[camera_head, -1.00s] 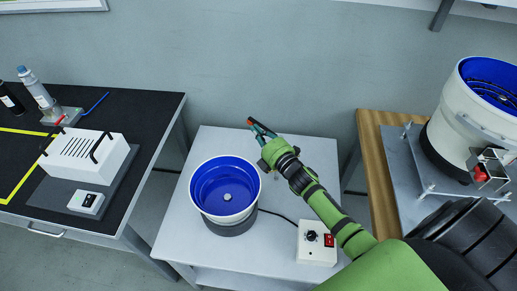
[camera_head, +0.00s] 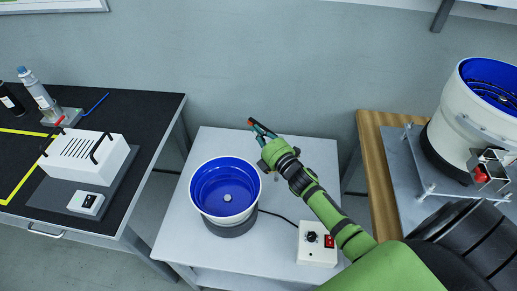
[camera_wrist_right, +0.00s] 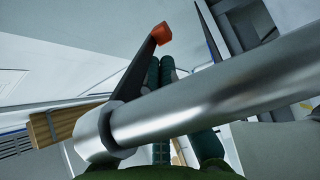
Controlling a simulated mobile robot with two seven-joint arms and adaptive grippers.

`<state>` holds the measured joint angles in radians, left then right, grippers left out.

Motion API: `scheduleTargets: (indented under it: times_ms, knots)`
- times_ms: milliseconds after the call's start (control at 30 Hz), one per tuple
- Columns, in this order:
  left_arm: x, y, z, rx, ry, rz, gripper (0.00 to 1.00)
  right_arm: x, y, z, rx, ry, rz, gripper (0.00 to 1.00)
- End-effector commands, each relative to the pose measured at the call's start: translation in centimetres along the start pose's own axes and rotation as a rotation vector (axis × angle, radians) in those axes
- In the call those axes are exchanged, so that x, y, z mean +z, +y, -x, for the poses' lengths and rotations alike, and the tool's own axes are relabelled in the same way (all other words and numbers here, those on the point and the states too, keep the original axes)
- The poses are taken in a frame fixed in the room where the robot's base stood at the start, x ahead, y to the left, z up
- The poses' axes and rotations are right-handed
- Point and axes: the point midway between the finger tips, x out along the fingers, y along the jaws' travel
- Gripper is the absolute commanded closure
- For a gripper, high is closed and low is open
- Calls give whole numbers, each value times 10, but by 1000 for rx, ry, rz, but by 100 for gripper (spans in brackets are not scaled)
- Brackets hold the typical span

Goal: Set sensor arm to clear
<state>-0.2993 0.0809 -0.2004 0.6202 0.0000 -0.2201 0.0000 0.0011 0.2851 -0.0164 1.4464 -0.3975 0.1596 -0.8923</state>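In the head view a dark arm with a red-orange tip (camera_head: 252,122) shows over the back of the middle table, beside my right gripper (camera_head: 262,132). I take it for the sensor arm. In the right wrist view the black arm (camera_wrist_right: 143,62) has an orange end and joins a collar on a thick metal rod, which crosses the picture close to the camera. My left gripper is out of view.
A blue-lined bowl feeder (camera_head: 226,190) stands on the middle table, with a control box (camera_head: 317,243) to its right. A larger bowl feeder (camera_head: 455,120) stands at right. A white slotted box (camera_head: 85,155) sits on the black left bench. Clear tabletop lies behind the small bowl.

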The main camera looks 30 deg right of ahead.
Motion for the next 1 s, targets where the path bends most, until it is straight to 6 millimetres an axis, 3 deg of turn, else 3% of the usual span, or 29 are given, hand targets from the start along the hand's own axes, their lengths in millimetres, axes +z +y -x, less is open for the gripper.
scheduleTargets:
  times_ms: [567,1000]
  knots:
    - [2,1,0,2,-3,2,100,1,-3,9,-7,-3,-1,100]
    - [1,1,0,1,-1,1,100,0,-2,93,-5,-1,0,100]
